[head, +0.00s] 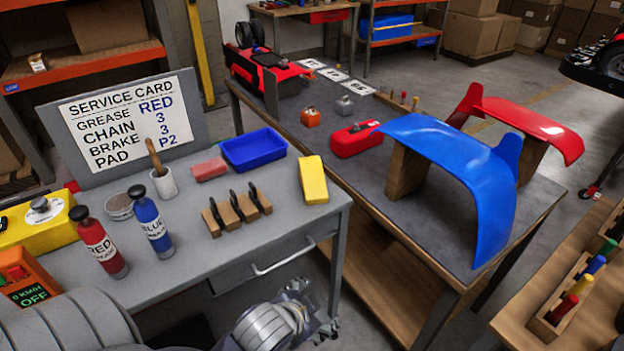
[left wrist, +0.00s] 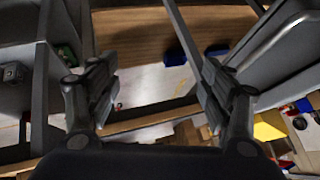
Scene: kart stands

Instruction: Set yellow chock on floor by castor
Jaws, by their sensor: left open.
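A yellow block (head: 313,180), which looks like the chock, lies on the front right corner of the grey workbench (head: 290,222). My left gripper (head: 318,325) is low at the bottom of the head view, in front of the workbench drawer and apart from the block. In the left wrist view my left gripper (left wrist: 160,95) has its fingers wide apart with nothing between them. A yellow patch (left wrist: 268,126) shows to the right there; I cannot tell if it is the block. A small wheel (head: 587,192) at the far right may be a castor. My right gripper is out of view.
The workbench also holds a blue tray (head: 254,150), brown brake pads (head: 238,207), and red (head: 100,245) and blue (head: 152,222) bottles. A long table (head: 345,180) carries kart fenders. A wooden peg rack (head: 565,300) stands at right. Floor shows between the benches.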

